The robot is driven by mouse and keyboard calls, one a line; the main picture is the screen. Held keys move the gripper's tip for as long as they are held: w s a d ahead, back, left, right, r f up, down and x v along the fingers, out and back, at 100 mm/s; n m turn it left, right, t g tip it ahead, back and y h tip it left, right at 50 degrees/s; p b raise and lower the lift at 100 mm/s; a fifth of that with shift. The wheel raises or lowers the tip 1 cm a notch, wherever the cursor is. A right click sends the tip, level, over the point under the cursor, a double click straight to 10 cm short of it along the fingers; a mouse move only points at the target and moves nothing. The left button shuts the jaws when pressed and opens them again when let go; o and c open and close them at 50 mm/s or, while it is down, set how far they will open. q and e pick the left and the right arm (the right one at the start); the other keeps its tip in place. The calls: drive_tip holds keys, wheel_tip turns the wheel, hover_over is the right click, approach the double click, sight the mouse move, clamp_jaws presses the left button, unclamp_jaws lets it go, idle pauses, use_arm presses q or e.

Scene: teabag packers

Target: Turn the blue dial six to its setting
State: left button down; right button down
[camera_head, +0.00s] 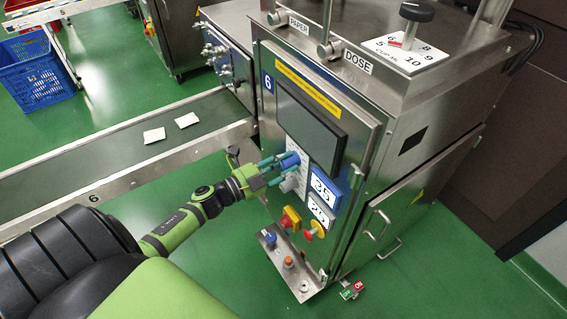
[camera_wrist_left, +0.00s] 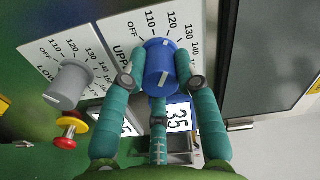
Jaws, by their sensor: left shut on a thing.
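The blue dial (camera_head: 290,160) sits on the machine's front panel, below the dark screen; in the left wrist view the blue dial (camera_wrist_left: 160,62) has a white mark on its face. Around it is a white scale plate (camera_wrist_left: 122,45) reading OFF, 110, 120, 130 and 140; the exact setting is unclear. My left gripper (camera_head: 281,163) is shut on the dial, with green fingers on either side of it in the left wrist view (camera_wrist_left: 161,72). My right gripper is not in view.
A grey dial (camera_wrist_left: 70,82) with its own scale is beside the blue one. Number cards, one reading 35 (camera_head: 322,188), a red-and-yellow button (camera_head: 315,230) and a red-yellow switch (camera_head: 290,218) are close by. A conveyor (camera_head: 110,150) with two white packets runs left.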

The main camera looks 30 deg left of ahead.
use_arm(q)
drive_tip(key=shift+d, duration=0.1)
drive_tip(key=c, duration=0.9)
unclamp_jaws()
drive_tip(key=shift+s, duration=0.25)
drive_tip(key=v, duration=1.1)
drive_tip(key=shift+s+a, duration=0.2)
